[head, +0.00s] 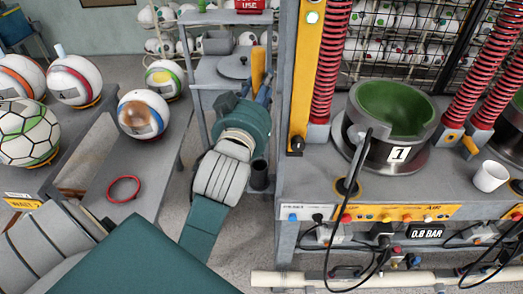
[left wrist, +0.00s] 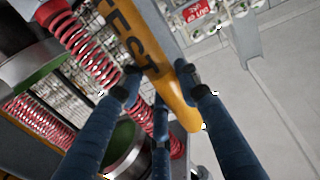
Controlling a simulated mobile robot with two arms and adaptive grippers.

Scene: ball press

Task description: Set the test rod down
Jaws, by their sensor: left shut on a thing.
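The test rod is a yellow-orange bar (left wrist: 150,50) with black lettering, and it crosses the left wrist view from top to centre, its rounded end at the lower right. In the head view, part of the rod (head: 257,68) stands roughly upright above my left gripper (head: 262,93). My left gripper (left wrist: 160,82) has its dark blue fingers closed around the rod. It holds the rod in the gap between the left table and the press bench, just left of the yellow post. The rod's lower part is hidden by the gripper in the head view. My right gripper is not seen.
The press bench (head: 345,240) stands to the right, with a green-lined cup (head: 397,140) marked 1 and a white mug (head: 490,176). The left table (head: 95,165) holds several balls and a red ring (head: 123,189). A grey shelf (head: 208,72) stands behind the gripper.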

